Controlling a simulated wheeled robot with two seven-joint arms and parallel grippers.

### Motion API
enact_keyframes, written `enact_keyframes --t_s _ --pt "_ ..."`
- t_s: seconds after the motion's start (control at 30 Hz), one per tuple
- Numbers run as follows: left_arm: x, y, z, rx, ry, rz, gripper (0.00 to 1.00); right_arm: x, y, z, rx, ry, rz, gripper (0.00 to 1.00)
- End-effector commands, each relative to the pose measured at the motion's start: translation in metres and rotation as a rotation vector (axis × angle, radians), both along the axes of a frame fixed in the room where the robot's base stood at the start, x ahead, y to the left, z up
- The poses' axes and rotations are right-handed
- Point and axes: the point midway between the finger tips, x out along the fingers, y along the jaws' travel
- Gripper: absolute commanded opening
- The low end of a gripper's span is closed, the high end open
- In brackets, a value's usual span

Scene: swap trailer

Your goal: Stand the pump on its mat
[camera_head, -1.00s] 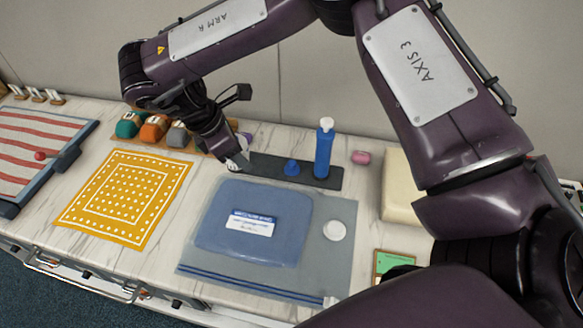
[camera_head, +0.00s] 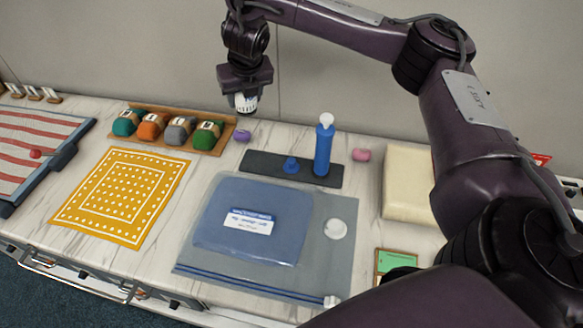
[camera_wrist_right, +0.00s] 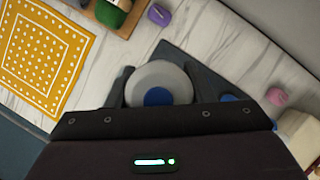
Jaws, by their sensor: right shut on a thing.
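My right gripper (camera_head: 246,92) is shut on a white cylindrical thing (camera_head: 246,104), which I take for the pump. It hangs below the jaws, raised behind the dark mat. The mat's left part is bare. My left gripper is not in view.
A clear bag with a folded blue item (camera_head: 215,225) and a white round cap (camera_head: 336,229) lie in front. A wooden tray (camera_head: 165,140) of coloured bundles and a purple piece (camera_head: 242,136) are left. A pink piece (camera_head: 361,155) and cream block (camera_head: 405,185) are right.

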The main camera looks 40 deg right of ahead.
Motion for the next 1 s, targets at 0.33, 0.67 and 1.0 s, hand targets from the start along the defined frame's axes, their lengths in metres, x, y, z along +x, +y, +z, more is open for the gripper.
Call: enact_keyframes --t_s 0.33,0.67,1.0 --pt "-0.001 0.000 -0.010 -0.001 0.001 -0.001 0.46 0.006 -0.011 -0.018 0.001 0.004 0.122 0.14" --pt "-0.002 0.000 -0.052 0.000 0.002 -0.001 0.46 0.006 -0.010 -0.110 0.004 0.005 0.122 0.14" --pt "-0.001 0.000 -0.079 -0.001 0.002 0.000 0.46 0.007 -0.011 -0.160 -0.001 -0.001 0.121 0.14"
